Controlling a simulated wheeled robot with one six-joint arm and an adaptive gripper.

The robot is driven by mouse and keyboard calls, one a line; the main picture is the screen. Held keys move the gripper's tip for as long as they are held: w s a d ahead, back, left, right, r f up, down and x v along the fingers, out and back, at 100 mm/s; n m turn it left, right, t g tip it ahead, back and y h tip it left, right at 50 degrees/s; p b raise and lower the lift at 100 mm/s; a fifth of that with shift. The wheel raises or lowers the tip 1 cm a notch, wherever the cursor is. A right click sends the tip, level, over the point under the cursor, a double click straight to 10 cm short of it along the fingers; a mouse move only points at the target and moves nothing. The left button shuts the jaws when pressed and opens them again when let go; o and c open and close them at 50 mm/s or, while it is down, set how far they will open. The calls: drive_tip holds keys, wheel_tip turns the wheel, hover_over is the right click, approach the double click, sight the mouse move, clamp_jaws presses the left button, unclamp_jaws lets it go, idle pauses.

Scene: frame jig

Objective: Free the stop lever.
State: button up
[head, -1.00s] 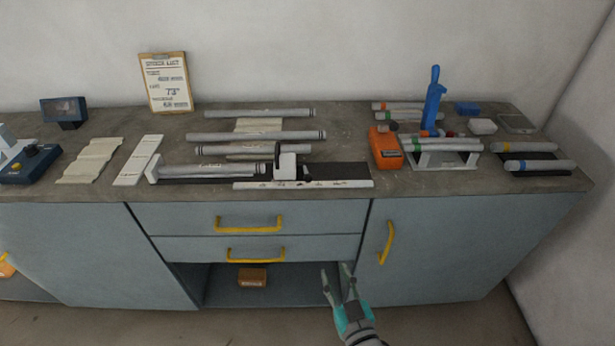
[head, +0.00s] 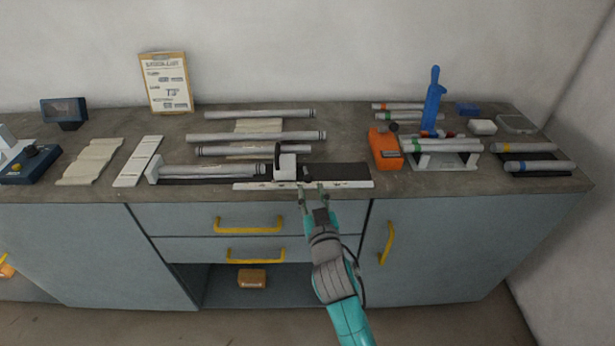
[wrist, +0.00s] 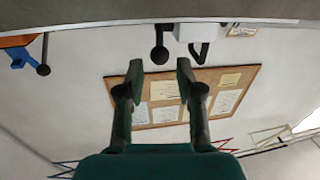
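The jig is a long dark bed with a white front rail (head: 345,184) and a white stop block (head: 286,165) on it. A small black lever (head: 306,174) sits at the block's right side; in the wrist view it is a stem with a round black knob (wrist: 160,54), beside the white block (wrist: 200,32). My gripper (head: 312,190) is at the jig's front edge, just in front of the lever. In the wrist view its fingers (wrist: 155,72) are apart and empty, with the knob beyond and between the tips. I cannot tell whether anything touches.
A grey tube (head: 210,170) lies along the jig left of the block. More tubes lie behind. An orange device (head: 384,150) and a blue upright tool (head: 433,100) stand to the right. Yellow-handled drawers (head: 248,225) are below the bench top.

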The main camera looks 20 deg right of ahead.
sight(308, 175)
drive_tip(key=w, duration=0.6)
drive_tip(key=shift+w+d, duration=0.25)
drive_tip(key=shift+d, duration=0.15)
drive_tip(key=shift+c, duration=0.2)
clamp_jaws()
